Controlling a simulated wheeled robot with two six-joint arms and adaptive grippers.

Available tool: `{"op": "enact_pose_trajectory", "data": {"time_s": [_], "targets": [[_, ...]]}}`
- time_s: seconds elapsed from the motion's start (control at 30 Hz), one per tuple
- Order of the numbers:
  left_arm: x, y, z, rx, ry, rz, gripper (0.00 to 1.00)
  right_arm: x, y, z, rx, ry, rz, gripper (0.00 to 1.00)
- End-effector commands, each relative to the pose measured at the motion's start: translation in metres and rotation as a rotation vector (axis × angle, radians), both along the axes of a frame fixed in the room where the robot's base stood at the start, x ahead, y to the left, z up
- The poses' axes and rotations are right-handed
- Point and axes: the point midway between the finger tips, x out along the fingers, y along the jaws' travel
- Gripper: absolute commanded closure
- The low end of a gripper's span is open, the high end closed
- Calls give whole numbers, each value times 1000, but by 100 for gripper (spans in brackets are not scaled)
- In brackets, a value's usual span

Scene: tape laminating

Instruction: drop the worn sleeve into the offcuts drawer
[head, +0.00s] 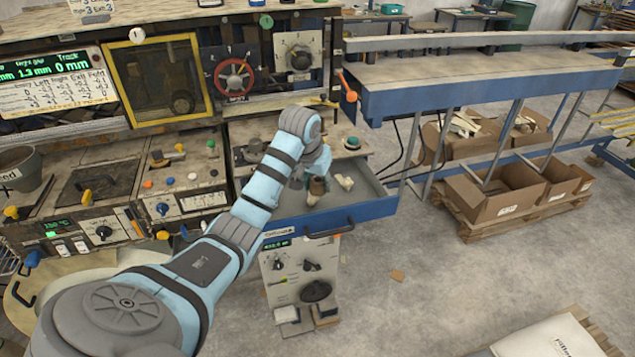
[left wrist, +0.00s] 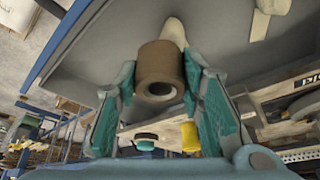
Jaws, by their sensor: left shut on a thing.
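The worn sleeve (head: 317,186) is a short brown hollow cylinder. In the left wrist view the sleeve (left wrist: 161,70) sits between the two teal-padded fingers of my left gripper (left wrist: 163,100), its open bore facing the camera. My left gripper (head: 316,176) is shut on it, above the open offcuts drawer (head: 372,208). The drawer is a grey tray with a blue front and dark handle; its grey inside (left wrist: 95,55) also fills much of the left wrist view. Pale offcuts (head: 344,182) lie in the drawer. My arm hides part of its left side. My right gripper is not in view.
A control panel with dials (head: 300,270) stands below the drawer. The machine's red handwheel (head: 234,77) and a yellow-framed window (head: 158,80) are behind my arm. A blue-sided bench (head: 480,85) and cardboard boxes (head: 500,190) stand to the right, with open floor in front.

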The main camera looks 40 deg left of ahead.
Motion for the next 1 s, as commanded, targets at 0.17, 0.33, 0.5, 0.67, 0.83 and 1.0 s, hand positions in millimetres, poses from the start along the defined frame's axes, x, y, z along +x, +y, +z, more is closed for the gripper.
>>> {"op": "enact_pose_trajectory", "data": {"time_s": [0.17,0.33,0.5,0.67,0.83,1.0], "targets": [[0,0,-4,0,-1,1,94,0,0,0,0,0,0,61],[0,1,-6,0,-1,1,94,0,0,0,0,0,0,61],[0,1,-12,1,-1,1,94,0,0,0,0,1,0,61],[-1,1,-16,1,-1,1,94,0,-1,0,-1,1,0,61],[0,1,-16,1,-1,1,51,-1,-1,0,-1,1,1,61],[0,1,-16,1,-1,1,45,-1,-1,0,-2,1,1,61]]}}
